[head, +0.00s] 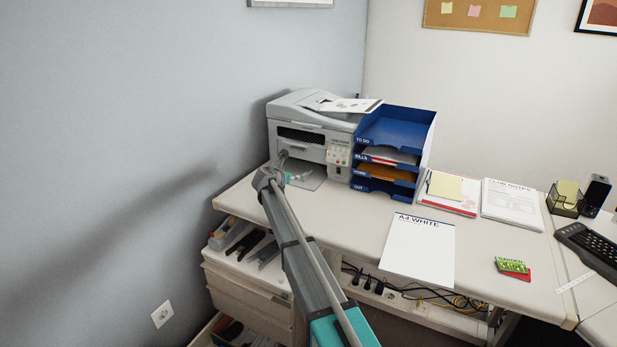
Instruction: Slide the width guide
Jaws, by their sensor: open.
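The printer (312,125) is grey and stands at the back left of the desk. A tray (314,183) shows low at its front opening. Small teal parts (301,177) show at the tray; I cannot tell whether they are the width guide or part of my gripper. My gripper (291,178) is at the front of the printer, over the tray, small and partly hidden by my own wrist. It is open. I cannot tell whether it touches anything. The width guide cannot be made out for certain.
A blue letter tray stack (431,128) stands right of the printer. An A4 WHITE paper pack (419,249) lies at the desk's front edge. The wall (120,130) is close on the left.

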